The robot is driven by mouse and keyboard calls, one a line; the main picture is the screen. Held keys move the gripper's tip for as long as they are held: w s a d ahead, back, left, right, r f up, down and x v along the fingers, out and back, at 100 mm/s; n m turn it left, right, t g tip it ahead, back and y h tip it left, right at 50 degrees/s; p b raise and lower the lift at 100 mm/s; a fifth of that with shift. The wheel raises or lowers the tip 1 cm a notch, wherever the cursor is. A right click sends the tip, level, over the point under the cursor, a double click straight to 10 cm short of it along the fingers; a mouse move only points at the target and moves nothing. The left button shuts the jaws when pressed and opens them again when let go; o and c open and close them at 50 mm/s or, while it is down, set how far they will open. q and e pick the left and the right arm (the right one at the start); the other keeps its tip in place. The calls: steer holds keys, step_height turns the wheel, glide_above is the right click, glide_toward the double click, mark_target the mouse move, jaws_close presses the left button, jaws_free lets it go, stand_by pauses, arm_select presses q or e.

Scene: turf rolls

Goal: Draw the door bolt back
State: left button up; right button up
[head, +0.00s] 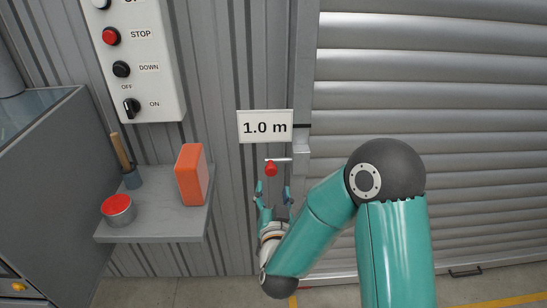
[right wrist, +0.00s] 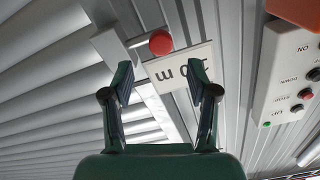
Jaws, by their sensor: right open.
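The door bolt has a red knob (head: 271,168) on a thin metal bar (head: 281,159) at the edge of the roller door (head: 420,90), just below the "1.0 m" sign (head: 265,126). My right gripper (head: 273,191) is open, with its fingers pointing up just below the red knob. In the right wrist view the red knob (right wrist: 160,43) shows ahead of the gap between the open fingers (right wrist: 161,80), and nothing is between them. My left gripper is not in view.
A control box (head: 139,60) with buttons and a switch hangs at upper left. A grey cabinet (head: 45,180) stands at far left.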

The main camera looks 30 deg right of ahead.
mark_target(272, 172)
steer(key=p+x, duration=0.1)
steer(key=x, duration=0.7)
steer(key=shift+d, duration=0.1)
jaws_close()
